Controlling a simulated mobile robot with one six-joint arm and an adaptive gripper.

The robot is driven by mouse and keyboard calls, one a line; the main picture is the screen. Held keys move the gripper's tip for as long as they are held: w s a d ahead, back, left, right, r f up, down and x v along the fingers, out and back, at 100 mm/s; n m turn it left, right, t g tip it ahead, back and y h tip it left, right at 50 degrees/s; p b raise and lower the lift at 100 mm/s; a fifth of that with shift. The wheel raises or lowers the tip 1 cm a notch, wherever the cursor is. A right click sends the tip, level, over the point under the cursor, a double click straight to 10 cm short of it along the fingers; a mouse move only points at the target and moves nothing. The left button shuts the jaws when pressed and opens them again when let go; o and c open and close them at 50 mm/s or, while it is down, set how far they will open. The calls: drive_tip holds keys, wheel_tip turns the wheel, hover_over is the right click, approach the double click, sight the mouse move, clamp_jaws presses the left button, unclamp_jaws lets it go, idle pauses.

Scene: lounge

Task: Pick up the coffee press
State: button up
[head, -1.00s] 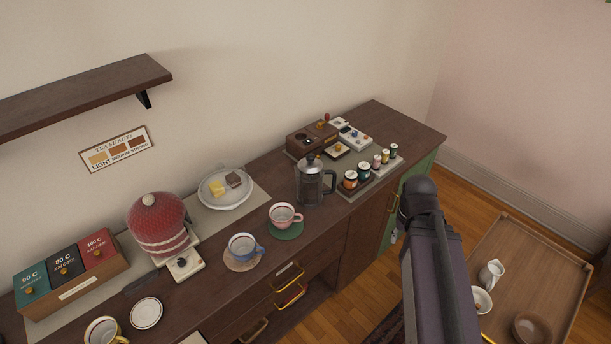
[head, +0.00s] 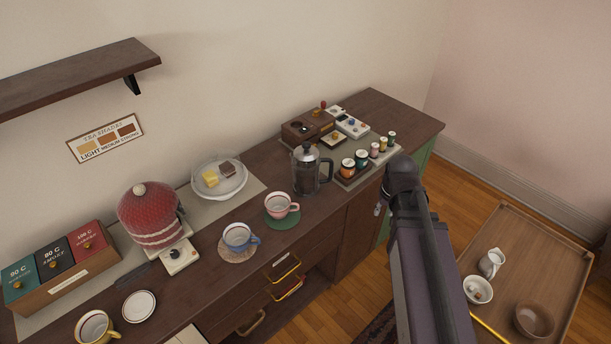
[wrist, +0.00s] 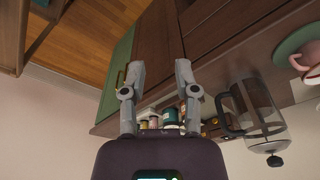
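The coffee press (head: 306,177), a glass jug with a dark lid and dark handle, stands upright on the dark wooden counter (head: 340,205). Its handle faces right in the head view. In the wrist view the press (wrist: 262,112) appears upside down at the right, with its handle towards my gripper. My gripper (wrist: 160,72) is open and empty, its two fingers apart from the press. In the head view my arm hides most of the gripper, to the right of the press.
A pink cup (head: 281,204) on a green coaster and a blue cup (head: 239,237) stand left of the press. Small jars (head: 361,158) on a tray and a wooden box stand to its right and behind. A glass-covered plate (head: 219,178) is at the left. A wooden trolley (head: 515,245) is at the right.

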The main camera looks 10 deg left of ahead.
sight(331, 165)
drive_tip(key=w+a+f+n+t+y+b, duration=0.1)
drive_tip(key=w+a+f+n+t+b, duration=0.1)
drive_tip(key=w+a, duration=0.6)
drive_tip(key=a+f+n+b, duration=0.1)
drive_tip(key=a+f+b, duration=0.1)
drive_tip(key=a, duration=0.2)
drive_tip(key=shift+w+a+t, duration=0.3)
drive_tip(key=shift+w, duration=0.05)
drive_tip(key=w+a, duration=0.3)
drive_tip(key=w, duration=0.4)
drive_tip(key=w, duration=0.1)
drive_tip(key=w+a, duration=0.1)
drive_tip(key=w, duration=0.2)
drive_tip(key=shift+w+a, duration=0.2)
drive_tip(key=shift+a, duration=0.2)
drive_tip(key=shift+f+b, duration=0.6)
drive_tip(key=shift+b, duration=0.1)
